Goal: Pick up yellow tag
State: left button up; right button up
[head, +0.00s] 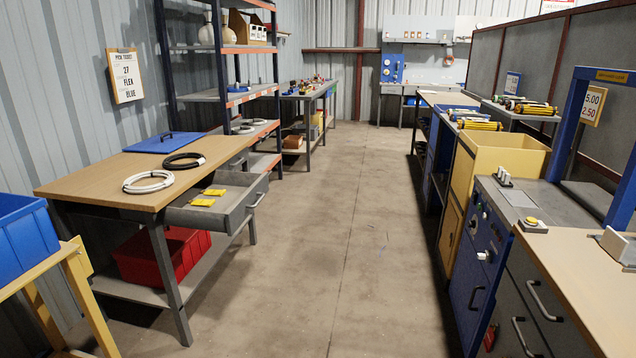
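Two yellow tags lie in the open grey drawer (232,207) of the wooden-topped bench at the left. One yellow tag (214,192) lies farther back; the other yellow tag (202,202) lies nearer, just in front of it. They look flat and apart from each other. Neither of my grippers shows in the head view, so I cannot see how they stand.
On the bench top (105,180) lie a white cable coil (149,182), a black cable coil (184,161) and a blue lid (165,142). A red crate (165,256) sits below. A blue bin (22,240) stands at far left. The aisle floor (330,220) is clear.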

aim_at(220, 193)
jog(key=i+u, duration=0.1)
jog(key=i, duration=0.4)
jog(key=i+l+u, duration=0.1)
jog(key=i, duration=0.4)
jog(key=i+l+u, duration=0.1)
jog(key=i, duration=0.35)
jog(key=i+u, duration=0.5)
jog(key=i+l+u, duration=0.3)
jog(key=i+u, duration=0.15)
jog(key=i+l+u, duration=0.35)
jog(key=u, duration=0.15)
jog(key=i, duration=0.1)
